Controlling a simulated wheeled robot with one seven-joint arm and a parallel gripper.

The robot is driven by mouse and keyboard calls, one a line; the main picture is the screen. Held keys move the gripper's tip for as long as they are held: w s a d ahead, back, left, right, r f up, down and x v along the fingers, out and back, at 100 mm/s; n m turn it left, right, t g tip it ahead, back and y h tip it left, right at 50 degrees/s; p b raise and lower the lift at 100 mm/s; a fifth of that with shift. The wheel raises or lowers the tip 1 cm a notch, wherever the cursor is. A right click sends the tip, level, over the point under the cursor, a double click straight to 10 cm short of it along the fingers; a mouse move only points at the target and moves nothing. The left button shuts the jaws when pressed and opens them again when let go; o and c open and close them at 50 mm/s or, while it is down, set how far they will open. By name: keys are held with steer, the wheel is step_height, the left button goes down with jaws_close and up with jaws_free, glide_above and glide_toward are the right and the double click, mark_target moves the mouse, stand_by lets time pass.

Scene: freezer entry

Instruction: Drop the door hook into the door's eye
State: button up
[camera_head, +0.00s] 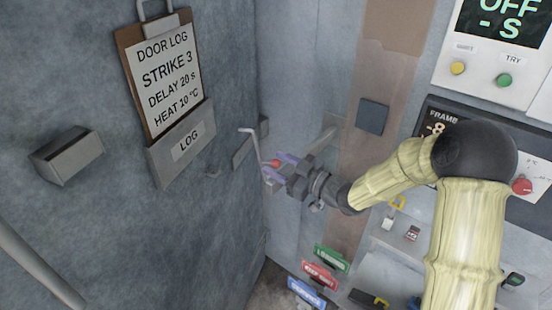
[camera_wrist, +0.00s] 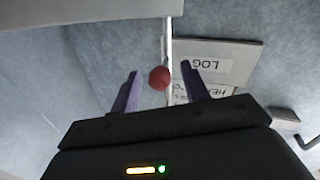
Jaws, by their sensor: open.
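The door hook (camera_head: 253,140) is a thin pale grey rod with a bent upper end and a red ball knob (camera_head: 275,163). My gripper (camera_head: 271,168) has its purple fingers around the knob. In the wrist view, the knob (camera_wrist: 159,78) sits between the two spread fingers, with gaps on both sides. The rod (camera_wrist: 169,38) runs past just right of the knob. The door (camera_head: 215,110) fills the left of the head view. A small grey fitting (camera_head: 213,171) on it lies left of the hook; I cannot tell whether it is the eye.
A clipboard (camera_head: 162,75) stands in a LOG holder (camera_head: 181,142) on the door, left of the hook. A grey handle box (camera_head: 67,157) is further left. A dark wall plate (camera_head: 372,116) and control panels stand right of my gripper. Coloured tags (camera_head: 319,275) are below.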

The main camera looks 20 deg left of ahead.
steer(key=shift+w+a, duration=0.2)
steer(key=shift+a, duration=0.35)
steer(key=shift+c, duration=0.3)
jaws_close()
